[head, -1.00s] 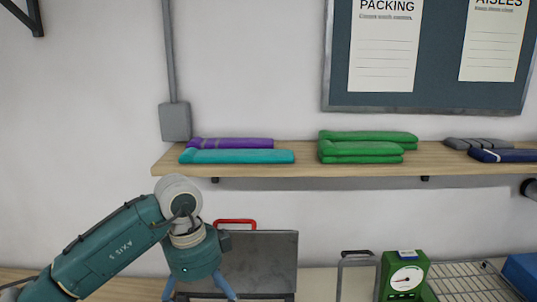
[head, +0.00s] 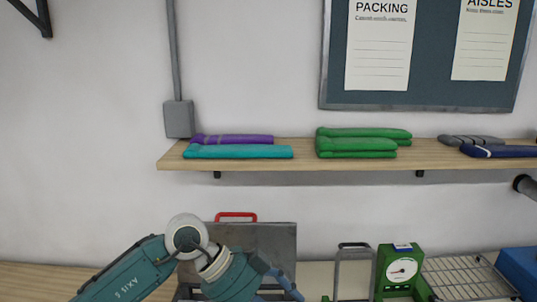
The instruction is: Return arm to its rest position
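My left arm, teal with a pale joint, comes in from the lower left of the head view. Its gripper (head: 279,291) points down and to the right at the bottom edge, in front of a grey metal panel (head: 270,240) with a red handle. Its blue fingers look apart and nothing shows between them. The fingertips are partly cut off by the bottom edge. My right gripper is not in view.
A green dial scale (head: 401,269) and a wire rack (head: 465,278) stand to the right.

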